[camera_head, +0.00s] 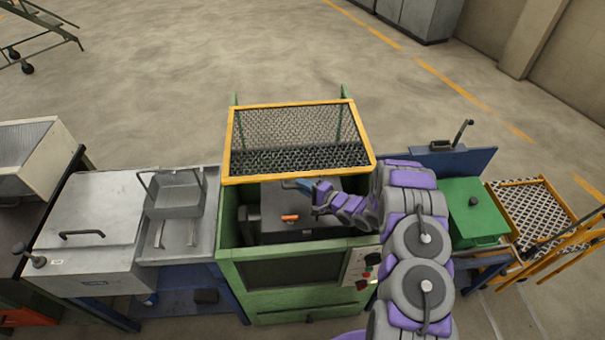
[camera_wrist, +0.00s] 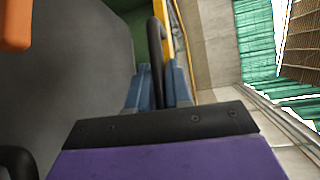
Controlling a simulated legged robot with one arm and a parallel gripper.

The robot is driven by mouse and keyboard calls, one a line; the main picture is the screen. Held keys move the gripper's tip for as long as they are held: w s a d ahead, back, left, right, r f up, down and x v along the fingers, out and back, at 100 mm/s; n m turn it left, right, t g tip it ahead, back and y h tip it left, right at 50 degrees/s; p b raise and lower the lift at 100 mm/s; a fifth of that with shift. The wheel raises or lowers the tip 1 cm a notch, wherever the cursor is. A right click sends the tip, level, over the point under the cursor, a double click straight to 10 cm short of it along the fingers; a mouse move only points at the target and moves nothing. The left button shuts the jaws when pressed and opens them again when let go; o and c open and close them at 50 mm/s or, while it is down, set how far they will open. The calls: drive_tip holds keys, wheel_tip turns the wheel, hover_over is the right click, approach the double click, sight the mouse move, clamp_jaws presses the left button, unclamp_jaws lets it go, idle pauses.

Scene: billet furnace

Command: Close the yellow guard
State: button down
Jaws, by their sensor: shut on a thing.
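The yellow guard (camera_head: 328,173) is a yellow frame with dark wire mesh above the green furnace machine (camera_head: 300,270). Its lower bar is above the machine's open chamber, whose inside shows below it. My gripper (camera_head: 297,184) is at this lower bar, reaching in from the right. In the wrist view, the blue fingers (camera_wrist: 156,90) are closed around a dark bar-like handle (camera_wrist: 157,55) next to the yellow frame (camera_wrist: 175,30). The handle is hidden by my gripper in the head view.
A small orange piece (camera_head: 290,217) lies inside the chamber. A control panel (camera_head: 361,268) is at the machine's front right. A grey bench with a tray (camera_head: 175,195) stands left, a green box (camera_head: 474,212) right.

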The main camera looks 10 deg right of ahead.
drive_tip(key=shift+s+f, duration=0.2)
drive_tip(key=shift+s, duration=1.8)
drive_tip(key=c, duration=1.2)
unclamp_jaws()
drive_tip(key=shift+w, duration=0.15)
drive_tip(key=shift+o, duration=0.2)
drive_tip(key=shift+r, duration=0.1)
drive_tip(key=shift+d, duration=0.1)
drive_tip(key=shift+p+v, duration=0.5)
drive_tip(key=shift+v, duration=3.2)
drive_tip(key=shift+o, duration=0.2)
